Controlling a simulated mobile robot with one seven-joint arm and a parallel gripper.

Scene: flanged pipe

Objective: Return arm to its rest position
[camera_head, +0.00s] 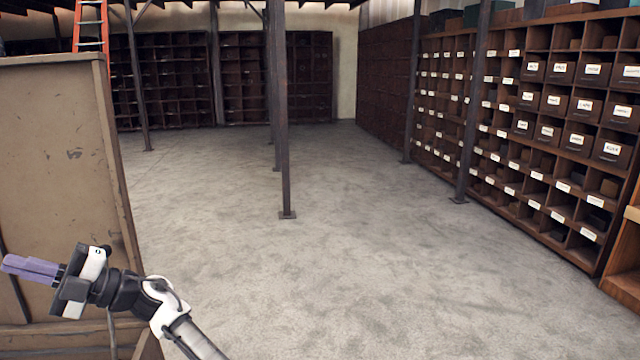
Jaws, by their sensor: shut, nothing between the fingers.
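My gripper (30,268) is at the lower left of the head view, at the end of my white and black arm (165,305). Its purple fingers point left and are closed together, with nothing between them. The arm comes up from the bottom edge of the picture. The gripper shows in front of a tan panel (55,150); whether it touches the panel cannot be told. No flanged pipe is in view.
Dark metal posts (284,120) stand on the grey floor (330,260), which is open in the middle. Wooden shelving with labelled bins (545,110) lines the right. More shelving (180,80) stands at the back. An orange ladder (91,25) is behind the panel.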

